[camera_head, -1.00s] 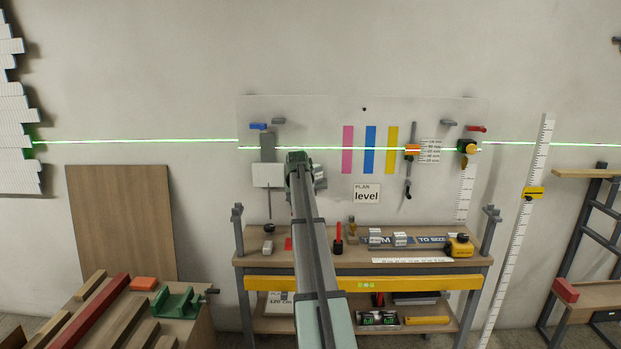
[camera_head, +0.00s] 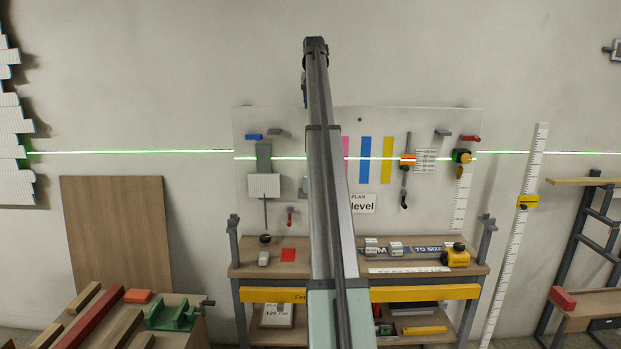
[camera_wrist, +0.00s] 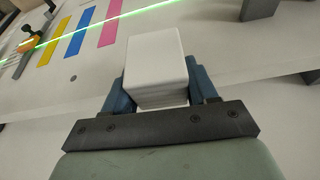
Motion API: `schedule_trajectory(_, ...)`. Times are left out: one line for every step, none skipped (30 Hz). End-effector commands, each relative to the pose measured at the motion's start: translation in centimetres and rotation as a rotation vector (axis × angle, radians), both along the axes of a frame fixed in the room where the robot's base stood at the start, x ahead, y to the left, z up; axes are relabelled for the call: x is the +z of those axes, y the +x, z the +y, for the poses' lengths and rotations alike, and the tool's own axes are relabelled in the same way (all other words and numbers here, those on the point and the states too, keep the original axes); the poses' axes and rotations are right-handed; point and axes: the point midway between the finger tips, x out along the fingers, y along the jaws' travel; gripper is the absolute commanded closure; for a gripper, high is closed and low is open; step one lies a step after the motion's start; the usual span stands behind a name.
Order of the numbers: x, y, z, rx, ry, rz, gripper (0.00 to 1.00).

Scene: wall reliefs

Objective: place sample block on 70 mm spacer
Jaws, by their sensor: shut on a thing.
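In the wrist view a white block with rounded edges (camera_wrist: 156,60), which looks like the sample block, sits between the blue fingers of my gripper (camera_wrist: 160,88). The fingers are shut on its two sides. In the head view my arm end (camera_head: 315,48) is up above the wall board's top edge; the fingers and block are hidden there. I cannot read which, if any, is the 70 mm spacer.
The wall board (camera_head: 222,130) carries colour strips, small brackets and a grey slide with a white plate (camera_head: 264,185). A green laser line crosses the wall. The bench (camera_head: 225,270) holds a yellow tool (camera_head: 456,256). My arm hides its middle. The wall above the board is clear.

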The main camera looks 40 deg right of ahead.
Motion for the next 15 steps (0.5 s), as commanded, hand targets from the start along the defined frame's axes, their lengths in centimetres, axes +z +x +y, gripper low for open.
schedule_trajectory(1.6,0.7,-0.4,0.022,0.0,0.0,0.74)
schedule_trajectory(1.9,0.8,-0.4,0.034,0.0,0.0,0.74)
schedule_trajectory(2.6,1.1,-0.4,0.049,0.001,0.001,0.74)
schedule_trajectory(3.1,1.3,-0.5,0.07,0.0,0.0,0.74)
schedule_trajectory(3.6,1.6,-0.5,0.095,-0.001,-0.002,0.74)
schedule_trajectory(3.4,1.6,-0.2,0.132,-0.007,-0.007,0.74)
schedule_trajectory(3.4,1.7,0.0,0.162,-0.01,-0.01,0.74)
schedule_trajectory(3.4,1.8,0.1,0.189,-0.013,-0.012,0.74)
schedule_trajectory(3.4,1.9,0.3,0.225,-0.013,-0.01,0.74)
schedule_trajectory(3.5,1.9,0.4,0.252,-0.011,-0.009,0.74)
schedule_trajectory(3.4,1.9,0.5,0.277,-0.009,-0.007,0.74)
schedule_trajectory(3.4,1.9,0.7,0.31,-0.006,-0.003,0.74)
schedule_trajectory(3.4,1.8,0.9,0.334,-0.002,-0.001,0.74)
schedule_trajectory(3.4,1.8,1.0,0.357,-0.001,0.002,0.74)
schedule_trajectory(3.4,1.7,1.1,0.384,0.002,0.005,0.74)
